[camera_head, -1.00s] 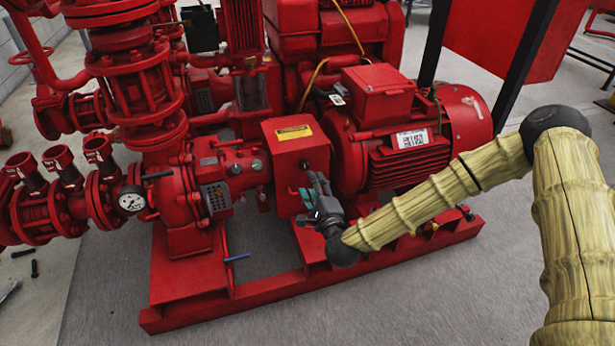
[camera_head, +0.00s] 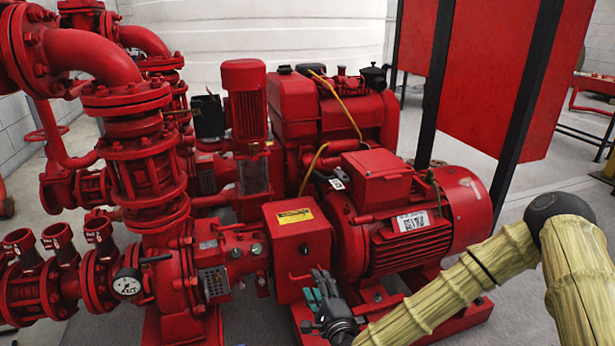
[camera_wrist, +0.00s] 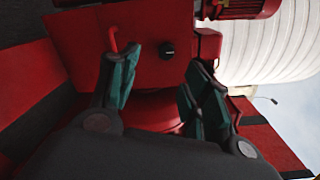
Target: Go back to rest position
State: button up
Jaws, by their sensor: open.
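My gripper (camera_head: 322,292) is at the lower middle of the head view, in front of the red box with the yellow label (camera_head: 297,238). In the wrist view my gripper (camera_wrist: 160,95) shows two green-padded fingers spread apart with nothing between them. Beyond the fingers is a red face with a black knob (camera_wrist: 166,50) and a short red rod (camera_wrist: 113,40). I cannot tell whether the fingers touch anything. My arm, in a tan cover, reaches in from the right.
The red motor (camera_head: 405,220) stands right of the box. Red pipes and a pressure gauge (camera_head: 127,285) fill the left. A red panel on black posts (camera_head: 490,75) stands at the back right. A white tank (camera_head: 260,30) is behind. Grey floor (camera_head: 560,180) shows at the right.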

jog(key=s+f+n+g, duration=0.9)
jog(key=s+f+n, duration=0.1)
jog(key=s+f, duration=0.9)
jog(key=s+d+f+n+g+h, duration=0.3)
jog(key=s+d+n+g, duration=0.1)
jog(key=s+d, duration=0.55)
jog(key=s+d+f+n+g+h, duration=0.2)
jog(key=s+d+f+n+g, duration=0.15)
jog(key=s+d, duration=0.65)
notch_tip(320, 180, up, 38)
jog(key=s+p, duration=0.2)
jog(key=p, duration=3.5)
jog(key=shift+a+r+n, duration=0.2)
jog(key=shift+a+n, duration=0.1)
jog(key=shift+n, duration=0.15)
